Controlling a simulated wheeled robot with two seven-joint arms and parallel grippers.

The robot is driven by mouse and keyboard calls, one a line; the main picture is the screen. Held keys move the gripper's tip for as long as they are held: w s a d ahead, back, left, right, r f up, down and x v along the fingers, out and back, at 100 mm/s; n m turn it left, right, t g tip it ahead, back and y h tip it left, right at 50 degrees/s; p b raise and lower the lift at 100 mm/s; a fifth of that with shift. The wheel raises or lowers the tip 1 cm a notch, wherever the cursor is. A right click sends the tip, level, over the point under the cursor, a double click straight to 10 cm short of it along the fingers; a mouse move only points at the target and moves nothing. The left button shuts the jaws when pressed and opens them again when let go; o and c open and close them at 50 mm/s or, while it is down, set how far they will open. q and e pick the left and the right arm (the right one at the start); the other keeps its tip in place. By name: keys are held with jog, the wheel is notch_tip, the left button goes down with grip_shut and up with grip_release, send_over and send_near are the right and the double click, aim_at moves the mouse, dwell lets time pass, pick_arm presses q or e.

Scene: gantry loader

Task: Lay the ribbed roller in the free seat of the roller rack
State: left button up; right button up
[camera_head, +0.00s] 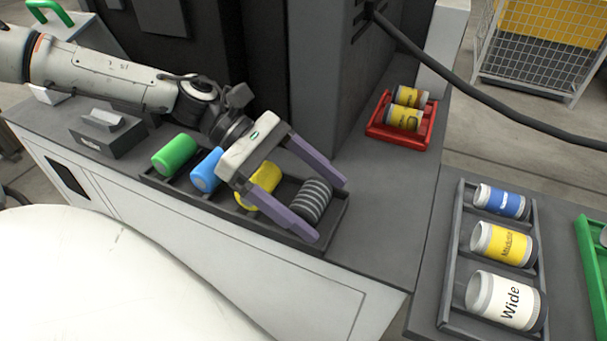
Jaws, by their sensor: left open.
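The ribbed roller (311,201) is dark grey with ridges. It lies at the right end of the dark roller rack (334,228), in line with a green roller (176,154), a blue roller (206,170) and a yellow roller (262,194). My left gripper (326,209) is open, its two purple fingers reaching over the right part of the rack, one on each side of the ribbed roller. I cannot tell whether they touch it. The gripper partly covers the blue and yellow rollers. My right gripper is not in view.
A red holder (377,131) with two yellow cans stands behind on the grey bench. A dark tray (450,265) with blue, yellow and white labelled cylinders is at the right. A green frame (587,258) is at the right edge. A dark cable crosses the upper right. Bench right of the rack is clear.

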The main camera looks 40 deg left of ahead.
pick_arm(q)
jog(key=p+v, duration=0.4)
jog(key=v, duration=0.4)
jog(key=shift+a+r, duration=0.25)
jog(key=shift+a, duration=0.05)
jog(key=shift+s+a+r, duration=0.15)
jog(key=shift+a+r, duration=0.15)
jog(key=shift+a, duration=0.2)
jog(key=shift+a+r+p, duration=0.1)
jog(key=shift+r+p, duration=0.3)
jog(key=shift+p, duration=0.1)
notch_tip(320, 180, up, 5)
jog(key=p, duration=0.4)
jog(key=shift+r, duration=0.15)
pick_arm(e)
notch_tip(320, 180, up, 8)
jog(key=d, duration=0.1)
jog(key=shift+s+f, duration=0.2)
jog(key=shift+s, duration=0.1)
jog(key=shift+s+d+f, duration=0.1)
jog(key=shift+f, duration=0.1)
